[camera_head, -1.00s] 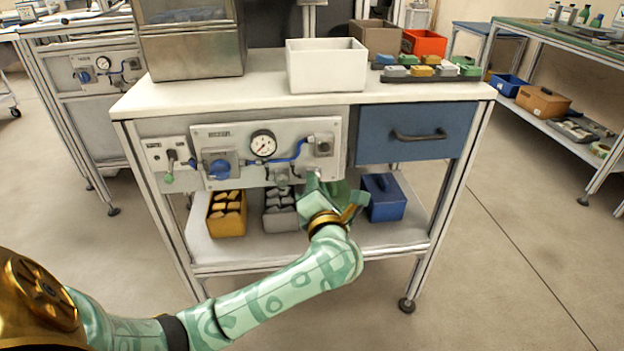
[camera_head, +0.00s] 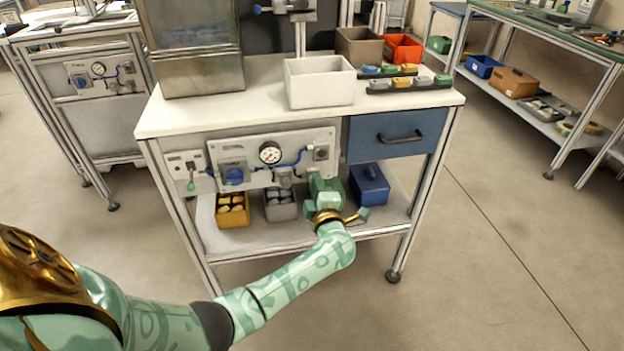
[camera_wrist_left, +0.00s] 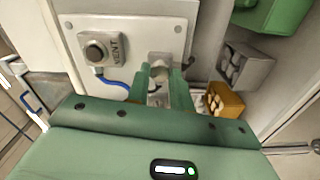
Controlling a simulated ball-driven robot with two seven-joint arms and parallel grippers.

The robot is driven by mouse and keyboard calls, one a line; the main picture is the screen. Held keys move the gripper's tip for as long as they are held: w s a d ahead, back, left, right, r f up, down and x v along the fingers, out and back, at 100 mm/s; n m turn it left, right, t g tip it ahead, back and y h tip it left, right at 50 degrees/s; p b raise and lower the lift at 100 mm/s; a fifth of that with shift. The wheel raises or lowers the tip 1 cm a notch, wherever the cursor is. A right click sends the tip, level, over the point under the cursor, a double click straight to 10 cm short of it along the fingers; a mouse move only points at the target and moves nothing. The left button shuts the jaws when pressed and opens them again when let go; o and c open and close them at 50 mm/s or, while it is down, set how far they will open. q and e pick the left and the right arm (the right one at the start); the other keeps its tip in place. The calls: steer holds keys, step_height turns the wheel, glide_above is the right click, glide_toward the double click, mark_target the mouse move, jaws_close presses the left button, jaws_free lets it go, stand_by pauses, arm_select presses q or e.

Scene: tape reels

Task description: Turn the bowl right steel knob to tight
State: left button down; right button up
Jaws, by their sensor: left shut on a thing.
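The panel (camera_head: 222,152) on the bench front carries a gauge (camera_head: 270,153), a blue knob (camera_head: 235,176) and a grey bowl fitting (camera_head: 284,175). My left gripper (camera_head: 316,178) is at the panel's lower right edge and hides the right steel knob in the head view. In the left wrist view the gripper's two green fingers (camera_wrist_left: 163,88) are on either side of the grey steel knob (camera_wrist_left: 160,70), below the VENT button (camera_wrist_left: 95,51). The fingers are shut on it. The knob's turn position cannot be read. My right gripper is not in view.
A yellow bin (camera_head: 232,210), a grey bin (camera_head: 280,205) and a blue box (camera_head: 369,186) stand on the lower shelf around my forearm. A blue drawer (camera_head: 385,145) is right of the panel. A white bin (camera_head: 320,85) stands on the bench top.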

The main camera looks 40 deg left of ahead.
arm_select(q)
steer(key=shift+s+d+f+m+p, duration=0.1)
steer(key=shift+f+m+p, duration=0.05)
steer(key=shift+m+p, duration=1.4)
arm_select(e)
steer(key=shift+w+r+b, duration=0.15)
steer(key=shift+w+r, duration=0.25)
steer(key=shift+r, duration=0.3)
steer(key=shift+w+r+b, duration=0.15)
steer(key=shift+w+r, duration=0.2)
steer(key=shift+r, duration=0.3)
arm_select(q)
steer(key=shift+m, duration=0.35)
steer(key=shift+f, duration=0.1)
steer(key=c, duration=1.2)
jaws_free()
steer(key=shift+c, duration=0.2)
